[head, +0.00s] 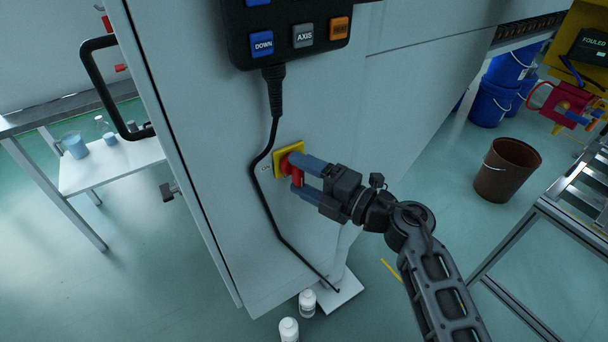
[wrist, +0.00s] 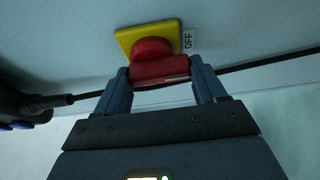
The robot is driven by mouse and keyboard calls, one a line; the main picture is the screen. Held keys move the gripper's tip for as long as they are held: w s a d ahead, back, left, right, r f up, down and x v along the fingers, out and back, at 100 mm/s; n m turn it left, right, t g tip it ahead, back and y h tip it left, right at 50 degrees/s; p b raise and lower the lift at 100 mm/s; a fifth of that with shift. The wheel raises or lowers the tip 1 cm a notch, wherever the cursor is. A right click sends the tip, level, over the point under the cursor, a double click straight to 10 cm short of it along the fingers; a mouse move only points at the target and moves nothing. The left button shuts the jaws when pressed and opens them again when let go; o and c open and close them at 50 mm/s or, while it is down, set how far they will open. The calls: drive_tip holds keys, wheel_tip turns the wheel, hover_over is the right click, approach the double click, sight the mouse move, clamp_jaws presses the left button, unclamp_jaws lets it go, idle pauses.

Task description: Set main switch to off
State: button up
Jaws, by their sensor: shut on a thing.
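The main switch is a red rotary knob (head: 287,162) on a square yellow plate (head: 280,151), set in the side of a pale cabinet. In the wrist view the red knob (wrist: 155,62) stands out from the yellow plate (wrist: 127,37), with a white OFF label (wrist: 188,40) at the plate's right edge. My gripper (head: 303,174) reaches in from the right in the head view. Its two blue-grey fingers, also in the wrist view (wrist: 160,78), are shut on the knob's red handle, one on each side. The fingers partly hide the knob in the head view.
A black cable (head: 256,172) hangs from a button pendant (head: 290,30) and passes close to the left of the switch. White bottles (head: 307,302) stand on the floor below. A brown bin (head: 507,168) and a metal-framed table (head: 590,200) are at the right.

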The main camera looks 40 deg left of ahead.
drive_tip(key=shift+s+f, duration=0.1)
drive_tip(key=shift+s, duration=0.05)
drive_tip(key=o, duration=1)
drive_tip(key=shift+o, duration=0.2)
drive_tip(key=d, duration=0.7)
drive_tip(key=shift+d, duration=0.35)
